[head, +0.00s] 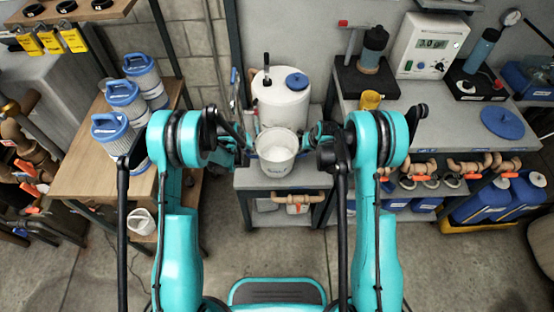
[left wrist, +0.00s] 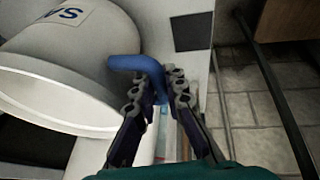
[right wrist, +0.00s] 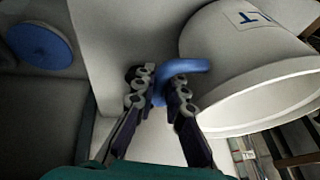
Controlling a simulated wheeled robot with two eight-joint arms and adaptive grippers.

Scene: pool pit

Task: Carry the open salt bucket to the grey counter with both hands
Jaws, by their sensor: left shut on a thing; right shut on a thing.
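The open white salt bucket (head: 277,163) is upright between my two arms, with pale salt (head: 278,153) inside. Its white wall fills the left of the left wrist view (left wrist: 60,75) and the right of the right wrist view (right wrist: 240,75). My left gripper (left wrist: 163,82) is shut on one blue side handle (left wrist: 135,64). My right gripper (right wrist: 158,82) is shut on the other blue handle (right wrist: 190,66). The grey counter (head: 420,130) is at the right. I cannot tell whether the bucket touches the lower grey stand (head: 250,180) beneath it.
A white tank (head: 282,100) with a blue cap stands just behind the bucket. Blue-topped filters (head: 123,98) stand on the wooden table (head: 75,150) at left.

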